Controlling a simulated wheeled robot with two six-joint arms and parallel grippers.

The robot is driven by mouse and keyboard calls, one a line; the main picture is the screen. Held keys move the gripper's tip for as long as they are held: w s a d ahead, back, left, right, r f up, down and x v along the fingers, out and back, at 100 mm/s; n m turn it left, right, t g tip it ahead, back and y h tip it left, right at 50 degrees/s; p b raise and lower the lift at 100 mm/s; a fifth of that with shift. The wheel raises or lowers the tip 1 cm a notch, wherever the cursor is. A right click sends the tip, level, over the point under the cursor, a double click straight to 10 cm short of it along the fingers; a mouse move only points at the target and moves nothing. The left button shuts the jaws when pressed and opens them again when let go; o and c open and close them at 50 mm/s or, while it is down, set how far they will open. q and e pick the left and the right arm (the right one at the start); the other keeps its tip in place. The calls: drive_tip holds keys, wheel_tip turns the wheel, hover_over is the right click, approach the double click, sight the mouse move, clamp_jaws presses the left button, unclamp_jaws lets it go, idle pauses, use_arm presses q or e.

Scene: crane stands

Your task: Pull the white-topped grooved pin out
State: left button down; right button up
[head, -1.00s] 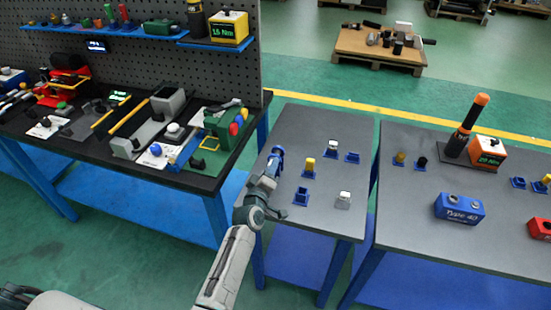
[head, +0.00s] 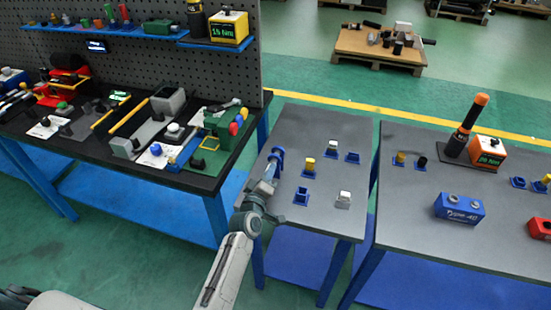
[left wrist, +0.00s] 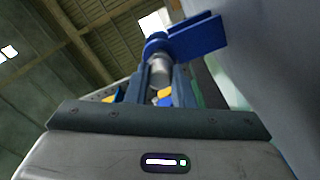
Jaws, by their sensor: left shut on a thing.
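My left gripper (head: 272,170) is at the left edge of the middle table, below a blue piece (head: 279,152). In the left wrist view its fingers (left wrist: 160,88) are shut on a silver-grey pin (left wrist: 160,68). The pin's far end meets a round blue socket with a flat blue plate (left wrist: 198,38); I cannot tell how deep it sits. The pin's gripped end is mostly hidden between the fingers, so its white top does not show clearly. My right gripper is not in view.
The middle table holds a yellow pin (head: 309,164), white-topped pieces (head: 344,198) and empty blue holders (head: 301,195). A blue Type 40 block (head: 459,208) stands on the right table. A black workbench (head: 190,178) with tools is at left.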

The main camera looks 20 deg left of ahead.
use_arm(q)
drive_tip(key=shift+s+a+b, duration=0.1)
drive_tip(key=shift+s+b, duration=0.4)
drive_tip(key=shift+s, duration=3.45)
